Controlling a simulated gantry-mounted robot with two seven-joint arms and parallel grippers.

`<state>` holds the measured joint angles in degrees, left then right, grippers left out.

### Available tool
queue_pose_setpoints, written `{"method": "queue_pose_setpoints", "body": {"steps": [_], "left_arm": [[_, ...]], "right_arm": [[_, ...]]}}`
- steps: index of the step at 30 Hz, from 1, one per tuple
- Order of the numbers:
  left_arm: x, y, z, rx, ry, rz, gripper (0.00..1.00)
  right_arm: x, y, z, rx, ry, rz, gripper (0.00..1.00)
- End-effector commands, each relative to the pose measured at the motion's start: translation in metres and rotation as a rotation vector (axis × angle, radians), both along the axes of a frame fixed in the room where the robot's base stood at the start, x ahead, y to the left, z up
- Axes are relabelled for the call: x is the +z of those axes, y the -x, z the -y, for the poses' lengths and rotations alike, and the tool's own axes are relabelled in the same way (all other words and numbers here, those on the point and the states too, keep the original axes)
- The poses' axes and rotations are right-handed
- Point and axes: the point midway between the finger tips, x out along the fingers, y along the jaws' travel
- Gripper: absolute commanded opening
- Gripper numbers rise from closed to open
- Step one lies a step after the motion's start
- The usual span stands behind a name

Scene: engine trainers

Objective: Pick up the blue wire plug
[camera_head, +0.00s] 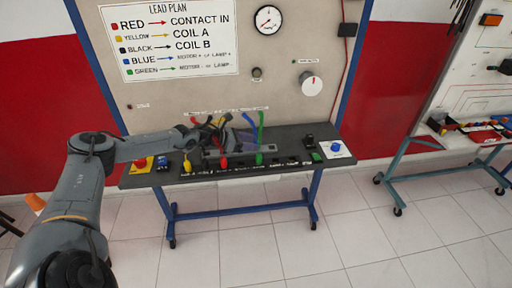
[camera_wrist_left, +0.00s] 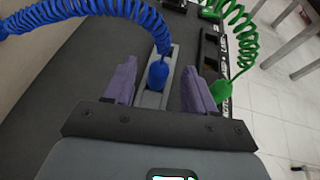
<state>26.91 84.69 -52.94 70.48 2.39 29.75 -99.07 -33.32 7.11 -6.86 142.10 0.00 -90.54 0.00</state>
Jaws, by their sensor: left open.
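The blue wire plug (camera_wrist_left: 158,72) is in the left wrist view, at the end of a coiled blue wire (camera_wrist_left: 142,14). It stands on a light grey strip on the dark bench top. My left gripper (camera_wrist_left: 159,80) is open, with one purple finger on each side of the plug and a gap showing on both sides. In the head view, the blue wire (camera_head: 248,120) rises beside my left gripper (camera_head: 239,141), and the plug itself is hard to make out there. My right gripper is not in view.
A green plug (camera_wrist_left: 221,89) on a coiled green wire is close outside the right finger. In the head view, a red plug (camera_head: 223,163) and a yellow plug (camera_head: 187,167) stand along the bench front. The upright panel (camera_head: 190,88) is behind the bench.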

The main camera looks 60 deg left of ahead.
Motion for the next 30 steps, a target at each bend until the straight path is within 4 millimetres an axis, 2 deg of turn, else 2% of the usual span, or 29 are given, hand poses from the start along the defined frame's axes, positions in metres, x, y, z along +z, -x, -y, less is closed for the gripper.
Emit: {"method": "queue_pose_setpoints", "body": {"steps": [4,13,24,30], "left_arm": [[-0.0039,-0.0098,0.0026,0.000,0.000,0.000,0.56],[-0.0051,-0.0113,0.0032,0.000,-0.001,-0.001,0.54],[-0.0050,-0.0111,0.0032,0.000,-0.001,-0.002,0.00],[-0.0048,-0.0111,0.0032,0.000,-0.001,-0.001,0.00]], "right_arm": [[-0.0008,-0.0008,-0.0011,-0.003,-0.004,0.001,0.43],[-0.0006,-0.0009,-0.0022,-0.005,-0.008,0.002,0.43],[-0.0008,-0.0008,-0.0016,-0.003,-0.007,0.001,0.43],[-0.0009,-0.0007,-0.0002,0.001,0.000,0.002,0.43]]}}
